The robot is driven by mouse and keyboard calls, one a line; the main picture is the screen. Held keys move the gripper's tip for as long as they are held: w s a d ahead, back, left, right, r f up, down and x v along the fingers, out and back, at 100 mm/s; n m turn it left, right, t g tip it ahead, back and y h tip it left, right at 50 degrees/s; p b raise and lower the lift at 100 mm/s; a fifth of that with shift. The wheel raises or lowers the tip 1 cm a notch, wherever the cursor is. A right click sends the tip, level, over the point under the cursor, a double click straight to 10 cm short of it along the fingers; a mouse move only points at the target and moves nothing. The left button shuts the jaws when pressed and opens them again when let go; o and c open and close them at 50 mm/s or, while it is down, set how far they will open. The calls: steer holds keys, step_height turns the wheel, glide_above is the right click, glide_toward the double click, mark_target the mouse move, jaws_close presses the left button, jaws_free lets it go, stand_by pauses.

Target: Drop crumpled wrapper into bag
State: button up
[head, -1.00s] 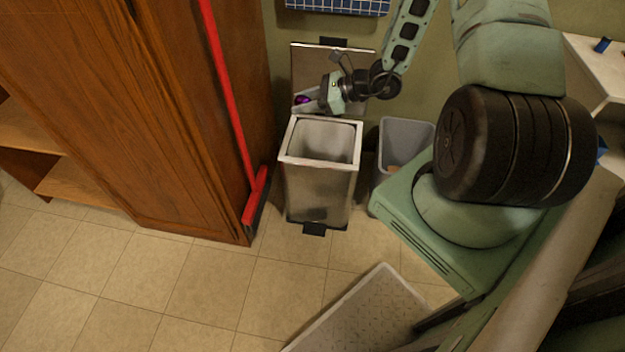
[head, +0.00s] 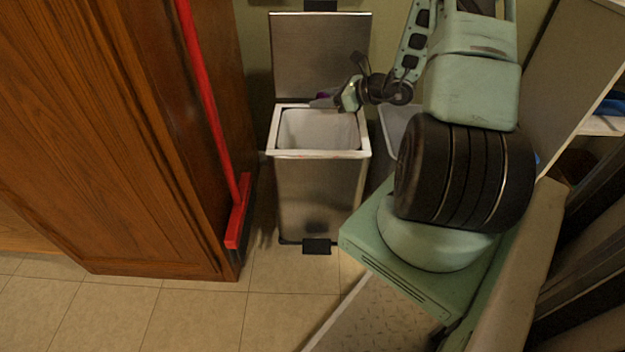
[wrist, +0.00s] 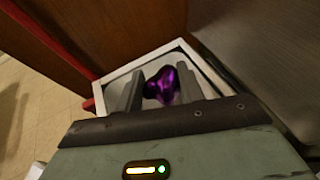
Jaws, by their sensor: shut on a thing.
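The crumpled wrapper (wrist: 161,85) is shiny and purple. In the wrist view it sits between the two grey fingers of my gripper (wrist: 157,88), which is shut on it. Behind it in that view is the white-rimmed opening of the bin.
A red broom (head: 212,110) leans by the wooden cabinet (head: 110,130) left of the bin. A grey bin (head: 394,122) stands to the right, partly hidden by my arm. Tiled floor in front of the bin is clear.

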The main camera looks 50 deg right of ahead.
steer(key=shift+d+f, duration=0.15)
steer(key=shift+f, duration=0.2)
step_height(320, 180, down, 6)
steer(key=b, duration=0.5)
steer(key=shift+r, duration=0.2)
steer(key=o, duration=1)
steer(key=p+v, duration=0.6)
steer(key=v, duration=1.1)
steer(key=shift+s, duration=0.25)
